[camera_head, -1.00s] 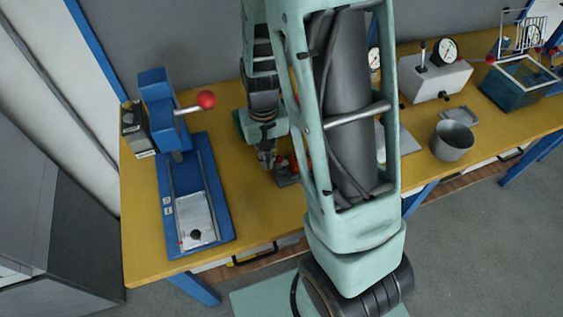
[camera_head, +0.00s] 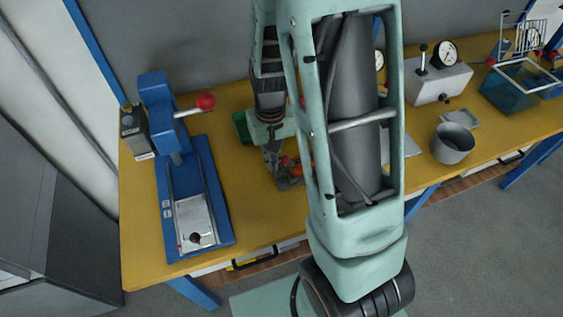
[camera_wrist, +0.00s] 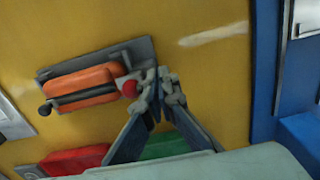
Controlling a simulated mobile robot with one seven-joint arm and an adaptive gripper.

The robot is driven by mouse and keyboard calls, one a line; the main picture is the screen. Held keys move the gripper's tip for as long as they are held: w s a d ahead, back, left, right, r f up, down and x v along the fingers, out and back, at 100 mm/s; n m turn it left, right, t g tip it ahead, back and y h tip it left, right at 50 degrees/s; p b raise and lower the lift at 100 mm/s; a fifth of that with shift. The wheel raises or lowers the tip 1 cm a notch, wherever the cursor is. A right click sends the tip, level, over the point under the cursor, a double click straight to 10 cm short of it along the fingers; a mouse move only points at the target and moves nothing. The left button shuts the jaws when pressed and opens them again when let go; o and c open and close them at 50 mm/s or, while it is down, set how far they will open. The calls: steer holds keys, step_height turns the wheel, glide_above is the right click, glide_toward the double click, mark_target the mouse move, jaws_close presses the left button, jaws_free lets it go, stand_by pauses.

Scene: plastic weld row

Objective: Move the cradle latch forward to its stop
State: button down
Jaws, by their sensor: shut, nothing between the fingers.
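A small cradle, a grey plate (camera_wrist: 140,52) carrying orange rounded pieces (camera_wrist: 85,78), lies on the yellow bench. A dark bar crosses the orange pieces, with a black knob (camera_wrist: 45,110) at one end. A red knob (camera_wrist: 129,88) sits at the cradle's end nearest my gripper. I cannot tell for sure which part is the latch. My gripper (camera_wrist: 160,88) is shut and empty, its fingertips right beside the red knob; whether they touch is unclear. In the head view the cradle (camera_head: 297,168) is partly hidden by my arm, with my gripper (camera_head: 274,168) at its left.
A blue press (camera_head: 160,110) with a red-balled lever (camera_head: 205,102) stands left. Green (camera_wrist: 165,146) and red (camera_wrist: 75,160) items lie near the cradle. A metal pot (camera_head: 453,143), a gauge box (camera_head: 437,78) and a teal tank (camera_head: 510,92) stand right. Bare bench lies before the cradle.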

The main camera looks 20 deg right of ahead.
steer(key=shift+a, duration=0.75)
step_height(320, 180, up, 7)
steer(key=p, duration=0.5)
steer(key=shift+p, duration=0.3)
